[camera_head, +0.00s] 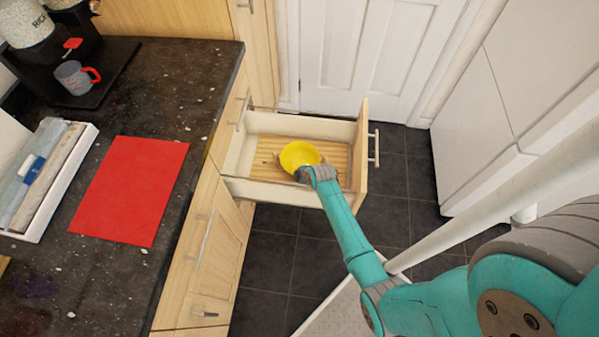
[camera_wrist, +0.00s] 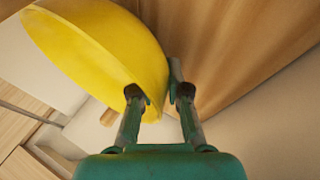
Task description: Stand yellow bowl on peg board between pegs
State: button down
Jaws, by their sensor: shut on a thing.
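The yellow bowl (camera_head: 298,155) is over the open drawer in the head view, its round face turned partly up. In the wrist view the bowl (camera_wrist: 95,45) fills the upper left and is tilted, with its edge between the fingers. My gripper (camera_wrist: 160,92) is shut on that edge. The drawer has a ribbed wooden bottom, apparently the peg board (camera_head: 335,155). A small light peg-like piece (camera_head: 276,157) shows left of the bowl. The bowl and my arm hide much of the board, and I cannot tell whether the bowl touches it.
The open drawer (camera_head: 278,123) has pale walls and a front panel (camera_head: 361,150) with a bar handle. A dark speckled counter (camera_head: 205,75) is on the left, with a red mat (camera_head: 130,190), a white tray (camera_head: 85,150) and a grey mug (camera_head: 73,78). The tiled floor (camera_head: 265,260) is clear.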

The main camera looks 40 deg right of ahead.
jog(key=shift+f, duration=0.1)
jog(key=c, duration=1.1)
grip_release()
jog(key=shift+r, duration=6)
jog(key=shift+a, duration=0.1)
